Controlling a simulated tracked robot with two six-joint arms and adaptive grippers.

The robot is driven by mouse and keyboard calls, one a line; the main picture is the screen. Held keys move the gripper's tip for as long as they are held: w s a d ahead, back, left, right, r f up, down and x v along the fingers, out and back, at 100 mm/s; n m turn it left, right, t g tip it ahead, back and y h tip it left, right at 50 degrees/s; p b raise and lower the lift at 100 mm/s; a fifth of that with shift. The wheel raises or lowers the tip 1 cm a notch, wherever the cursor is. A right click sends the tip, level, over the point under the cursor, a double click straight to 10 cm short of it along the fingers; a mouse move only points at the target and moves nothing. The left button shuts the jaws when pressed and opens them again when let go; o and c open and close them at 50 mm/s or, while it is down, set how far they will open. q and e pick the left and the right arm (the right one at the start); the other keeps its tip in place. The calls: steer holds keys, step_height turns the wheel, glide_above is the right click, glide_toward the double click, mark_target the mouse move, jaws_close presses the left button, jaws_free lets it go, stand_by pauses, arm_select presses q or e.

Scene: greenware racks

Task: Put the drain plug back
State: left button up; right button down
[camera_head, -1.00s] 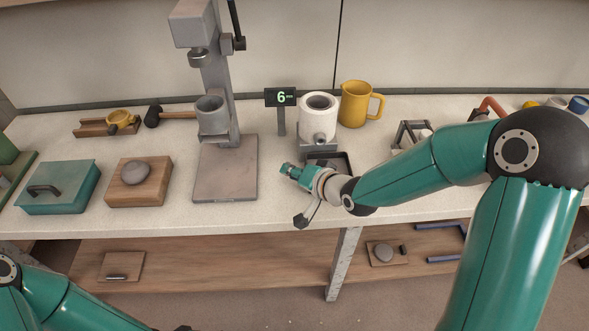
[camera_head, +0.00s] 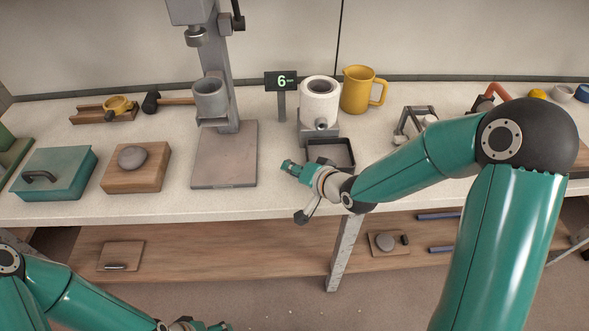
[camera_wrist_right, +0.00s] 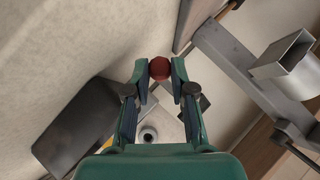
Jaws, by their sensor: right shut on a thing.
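The white cylindrical vessel (camera_head: 319,101) stands on a grey stand, with a grey outlet (camera_head: 321,124) low on its front. My right gripper (camera_head: 286,166) is over the bench near its front edge, left of and in front of the vessel. In the right wrist view its fingertips are shut on a small round red-brown thing, likely the drain plug (camera_wrist_right: 159,69). A round outlet (camera_wrist_right: 147,133) shows between the fingers, apart from the plug. My left gripper (camera_head: 207,326) is cut off by the bottom edge, and its jaws are unclear.
A dark tray (camera_head: 350,164) lies below the outlet. A grey press (camera_head: 222,180) stands left, a display reading 6 (camera_head: 281,81) behind, and a yellow jug (camera_head: 358,88) right of the vessel. Bare bench lies between press and tray.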

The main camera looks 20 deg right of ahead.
steer(key=shift+f+b, duration=1.15)
steer(key=shift+b, duration=0.05)
steer(key=c, duration=0.9)
jaws_free()
steer(key=shift+s, duration=0.1)
